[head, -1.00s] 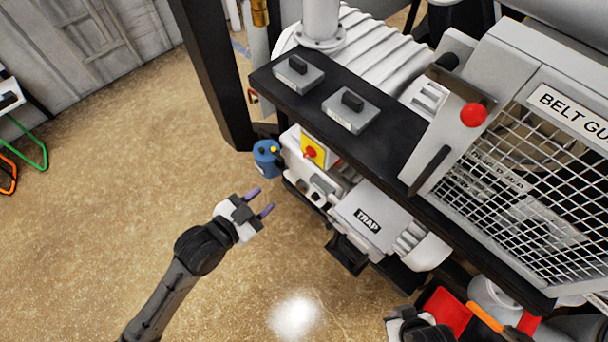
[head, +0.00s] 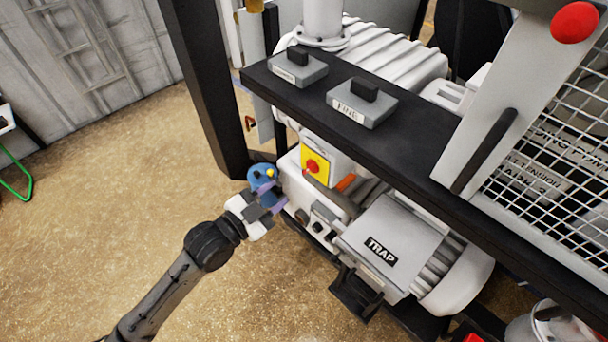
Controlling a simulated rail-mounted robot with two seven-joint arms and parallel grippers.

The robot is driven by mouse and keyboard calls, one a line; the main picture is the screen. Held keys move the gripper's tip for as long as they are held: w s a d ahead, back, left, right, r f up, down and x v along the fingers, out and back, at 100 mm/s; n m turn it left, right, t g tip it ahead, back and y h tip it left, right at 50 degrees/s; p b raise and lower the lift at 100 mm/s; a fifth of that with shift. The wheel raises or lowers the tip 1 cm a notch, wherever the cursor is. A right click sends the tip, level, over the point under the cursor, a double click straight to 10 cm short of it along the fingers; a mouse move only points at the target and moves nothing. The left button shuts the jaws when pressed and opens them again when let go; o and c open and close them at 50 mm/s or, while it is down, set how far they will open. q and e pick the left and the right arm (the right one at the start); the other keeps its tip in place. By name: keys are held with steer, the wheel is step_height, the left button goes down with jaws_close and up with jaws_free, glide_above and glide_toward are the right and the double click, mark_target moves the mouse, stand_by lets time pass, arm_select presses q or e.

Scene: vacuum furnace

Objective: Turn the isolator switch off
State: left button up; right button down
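The isolator switch (head: 313,167) is a red knob on a yellow plate, fixed to a pale box under the black shelf. Its exact knob setting is too small to read. My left gripper (head: 266,199) comes in from the left with purple fingers spread apart. It is just left of and below the switch, apart from it. A blue round object (head: 261,176) lies right behind the fingers and partly hidden by them. I cannot tell whether they touch it. My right gripper is out of view.
The black shelf (head: 410,133) overhangs the switch and carries two grey blocks with black knobs. A box labelled TRAP (head: 378,238) stands to the lower right. An orange bar (head: 346,183) is right of the switch. A dark post (head: 204,85) stands at the left.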

mark_target(307, 171)
arm_select(q)
steer(key=b+x, duration=0.2)
steer(key=x, duration=0.7)
steer(key=shift+d+f, duration=0.1)
steer(key=shift+c, duration=0.4)
jaws_close()
